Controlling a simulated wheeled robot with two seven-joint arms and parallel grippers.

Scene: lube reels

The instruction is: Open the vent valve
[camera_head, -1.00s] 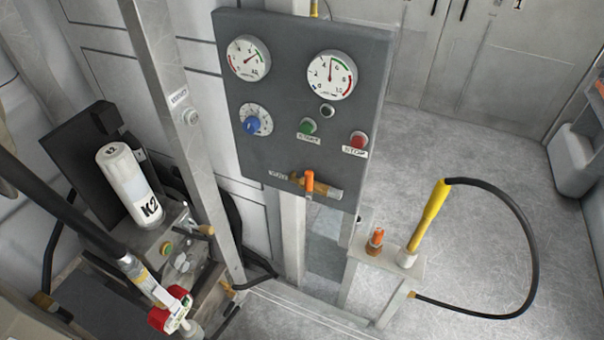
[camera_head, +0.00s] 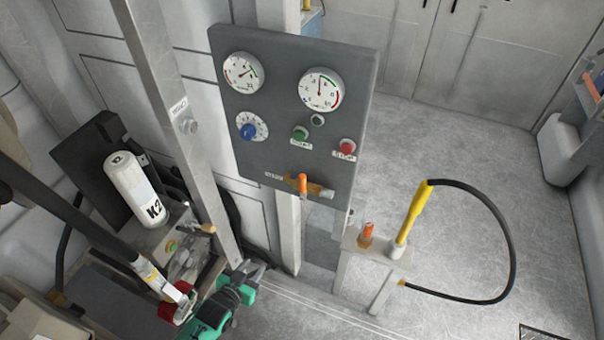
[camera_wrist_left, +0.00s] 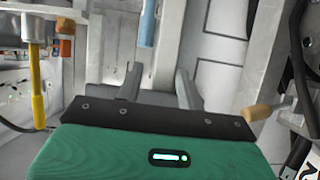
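A brass valve (camera_head: 318,191) with an upright orange lever (camera_head: 302,185) is mounted at the lower edge of the dark grey panel (camera_head: 275,160). Its small label is too blurred to read. A second orange-topped fitting (camera_head: 367,232) stands on a low metal bench. My left gripper (camera_head: 258,272), green with dark fingers, is low in the head view, below and left of the panel and apart from the valve. In the left wrist view its two fingers (camera_wrist_left: 160,88) stand apart with nothing visible between them. My right gripper is in neither view.
The panel carries two gauges, a blue knob (camera_head: 247,132), a green button (camera_head: 299,133) and a red button (camera_head: 346,148). A metal post (camera_head: 175,110) rises left of it. A yellow nozzle (camera_head: 412,212) with a black hose stands on the bench (camera_head: 375,258). Floor to the right is mostly clear.

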